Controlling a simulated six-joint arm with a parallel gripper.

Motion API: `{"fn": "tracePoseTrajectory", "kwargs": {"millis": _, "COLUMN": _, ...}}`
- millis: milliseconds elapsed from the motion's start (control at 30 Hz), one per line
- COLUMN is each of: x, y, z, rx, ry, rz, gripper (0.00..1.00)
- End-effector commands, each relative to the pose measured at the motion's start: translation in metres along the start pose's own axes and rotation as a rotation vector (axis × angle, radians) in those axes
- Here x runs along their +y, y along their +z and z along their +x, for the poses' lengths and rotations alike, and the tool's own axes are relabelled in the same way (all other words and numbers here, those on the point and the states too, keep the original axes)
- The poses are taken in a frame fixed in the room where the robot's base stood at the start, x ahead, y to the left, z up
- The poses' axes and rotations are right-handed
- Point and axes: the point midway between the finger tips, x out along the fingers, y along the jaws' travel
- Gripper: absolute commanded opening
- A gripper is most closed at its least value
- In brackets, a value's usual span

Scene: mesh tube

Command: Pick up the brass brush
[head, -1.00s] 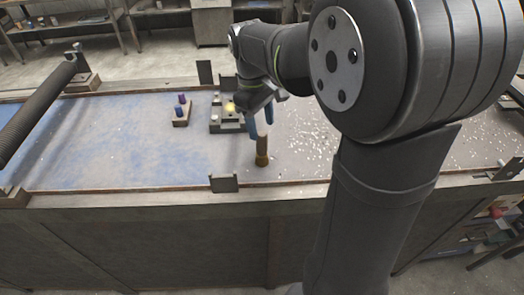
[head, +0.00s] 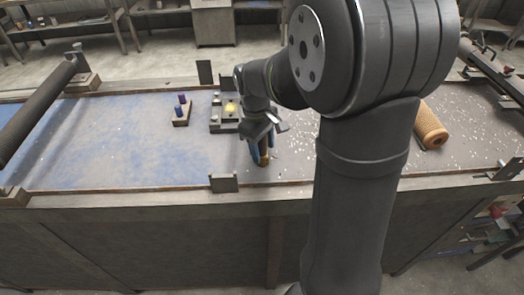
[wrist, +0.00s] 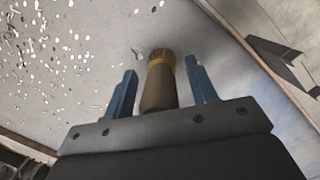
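The brass brush (wrist: 159,85) has a brown handle and a brass-coloured band at its far end in the wrist view. It stands between the two blue fingers of my gripper (wrist: 161,90), which are spread with a gap on each side of it. In the head view the brush (head: 263,158) shows only in part, near the front edge of the table, with my gripper (head: 262,150) over it and hiding its upper part.
An orange perforated roll (head: 431,128) lies at the right. A grey bracket (head: 224,183) stands at the front edge.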

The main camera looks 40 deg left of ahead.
Motion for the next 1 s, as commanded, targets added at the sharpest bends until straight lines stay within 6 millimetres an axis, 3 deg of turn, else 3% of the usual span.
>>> {"fn": "tracePoseTrajectory", "kwargs": {"millis": 33, "x": 0.000, "y": 0.000, "z": 0.000, "rx": 0.000, "ry": 0.000, "rz": 0.000, "gripper": 0.42}}
{"fn": "tracePoseTrajectory", "kwargs": {"millis": 233, "x": 0.000, "y": 0.000, "z": 0.000, "rx": 0.000, "ry": 0.000, "rz": 0.000, "gripper": 0.05}}
{"fn": "tracePoseTrajectory", "kwargs": {"millis": 567, "x": 0.000, "y": 0.000, "z": -0.004, "rx": 0.001, "ry": 0.001, "rz": 0.000, "gripper": 0.05}}
{"fn": "tracePoseTrajectory", "kwargs": {"millis": 867, "x": 0.001, "y": 0.005, "z": -0.042, "rx": 0.005, "ry": 0.004, "rz": 0.000, "gripper": 0.05}}
{"fn": "tracePoseTrajectory", "kwargs": {"millis": 1000, "x": 0.010, "y": 0.037, "z": -0.055, "rx": 0.004, "ry": 0.002, "rz": 0.006, "gripper": 0.05}}
